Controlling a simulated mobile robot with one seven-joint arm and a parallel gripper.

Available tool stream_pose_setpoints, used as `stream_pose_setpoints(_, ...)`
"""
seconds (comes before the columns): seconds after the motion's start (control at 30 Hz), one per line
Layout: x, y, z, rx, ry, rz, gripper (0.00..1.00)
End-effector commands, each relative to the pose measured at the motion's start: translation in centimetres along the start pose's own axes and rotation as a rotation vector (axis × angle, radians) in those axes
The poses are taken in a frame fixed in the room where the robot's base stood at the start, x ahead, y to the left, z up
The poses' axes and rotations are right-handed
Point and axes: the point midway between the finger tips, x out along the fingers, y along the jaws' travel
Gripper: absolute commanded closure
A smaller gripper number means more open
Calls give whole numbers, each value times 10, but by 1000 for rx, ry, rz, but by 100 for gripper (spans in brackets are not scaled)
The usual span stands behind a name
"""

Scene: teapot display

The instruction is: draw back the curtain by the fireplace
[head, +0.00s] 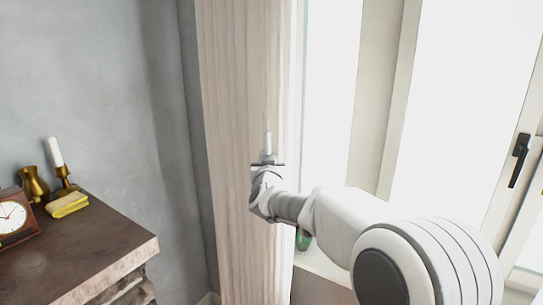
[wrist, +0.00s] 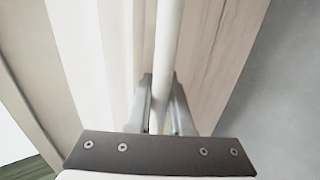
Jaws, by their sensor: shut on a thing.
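The curtain (head: 236,100) is a pale beige, streaked panel hanging upright at the left side of the window in the head view. It also fills much of the wrist view (wrist: 208,50). My gripper (head: 268,158) is in front of the curtain's lower middle. In the wrist view my gripper (wrist: 160,92) is shut on a white rod (wrist: 168,40) that passes between its two fingers. The rod's upper end (head: 268,140) also shows above the fingers in the head view. Whether the rod is joined to the curtain cannot be seen.
The fireplace mantel (head: 85,245) stands at the lower left, with a clock (head: 12,216), a brass vase (head: 33,184), a candle in a holder (head: 56,152) and a yellow object (head: 67,205). The bright window (head: 465,90) has a black handle (head: 519,160). A green object (head: 303,240) is partly hidden behind my arm.

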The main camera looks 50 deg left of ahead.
Motion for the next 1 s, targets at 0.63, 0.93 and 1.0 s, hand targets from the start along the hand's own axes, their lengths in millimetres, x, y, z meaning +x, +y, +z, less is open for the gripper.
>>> stream_pose_setpoints(0.63,0,1,0,0,1,1,50)
stream_pose_setpoints(0.93,-15,0,0,0,1,0,50)
stream_pose_setpoints(1.0,-24,0,0,0,1,0,50)
